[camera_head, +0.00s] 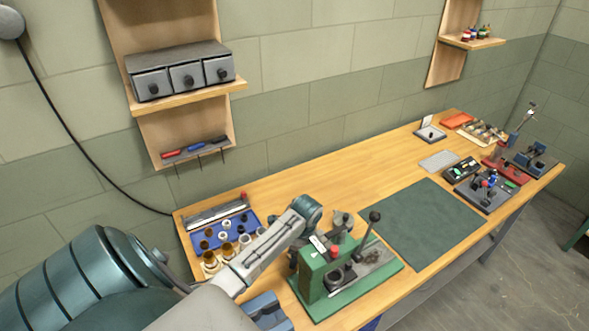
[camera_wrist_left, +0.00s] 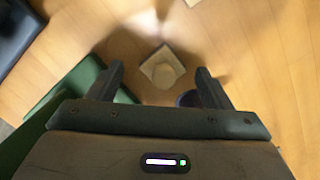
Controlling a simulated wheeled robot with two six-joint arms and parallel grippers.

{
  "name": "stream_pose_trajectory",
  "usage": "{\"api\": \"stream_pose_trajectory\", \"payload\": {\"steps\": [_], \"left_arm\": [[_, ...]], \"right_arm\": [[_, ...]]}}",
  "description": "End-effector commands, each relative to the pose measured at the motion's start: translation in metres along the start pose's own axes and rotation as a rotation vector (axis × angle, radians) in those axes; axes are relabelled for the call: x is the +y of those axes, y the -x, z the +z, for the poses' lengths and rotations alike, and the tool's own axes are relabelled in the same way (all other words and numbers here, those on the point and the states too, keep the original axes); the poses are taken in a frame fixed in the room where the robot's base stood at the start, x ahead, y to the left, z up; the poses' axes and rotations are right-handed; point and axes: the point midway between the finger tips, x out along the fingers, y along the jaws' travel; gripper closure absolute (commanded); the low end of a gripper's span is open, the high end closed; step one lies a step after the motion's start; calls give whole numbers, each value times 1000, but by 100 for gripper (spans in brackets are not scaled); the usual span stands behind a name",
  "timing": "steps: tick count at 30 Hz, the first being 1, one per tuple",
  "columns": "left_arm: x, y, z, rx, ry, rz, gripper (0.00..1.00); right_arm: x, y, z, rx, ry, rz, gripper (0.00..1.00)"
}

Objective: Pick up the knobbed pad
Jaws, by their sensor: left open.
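The knobbed pad (camera_wrist_left: 162,66) shows in the left wrist view as a small pale square with a rounded knob, lying on the wooden table. My left gripper (camera_wrist_left: 159,72) is open and points down at the table, and the pad appears between its two fingers with no visible contact. In the head view my left arm reaches in from the left to the green press. Its fingertips are hidden there behind the press, and I cannot make out the pad in that view. My right gripper is not in view.
The green press (camera_head: 326,276) with its lever stands close to my left gripper; its green edge (camera_wrist_left: 88,78) shows beside the left finger in the wrist view. A dark round thing (camera_wrist_left: 187,99) lies near the right finger. A blue tray (camera_head: 220,233) holds several parts. The green mat (camera_head: 424,226) is clear.

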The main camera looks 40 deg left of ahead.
Motion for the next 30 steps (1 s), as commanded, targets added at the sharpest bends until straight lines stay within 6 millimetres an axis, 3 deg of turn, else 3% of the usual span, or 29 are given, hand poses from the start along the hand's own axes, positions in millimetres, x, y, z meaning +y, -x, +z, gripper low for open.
{"api": "stream_pose_trajectory", "payload": {"steps": [3, 10, 17, 30], "left_arm": [[8, -10, -1, 0, -2, 1, 27], [9, -12, -1, 0, -2, 0, 27], [8, -12, -1, 0, -2, 0, 69], [7, -4, 0, -1, -2, -4, 69]], "right_arm": [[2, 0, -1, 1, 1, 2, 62], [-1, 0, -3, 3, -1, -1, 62], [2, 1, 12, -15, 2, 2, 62], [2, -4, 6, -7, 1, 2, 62]]}}
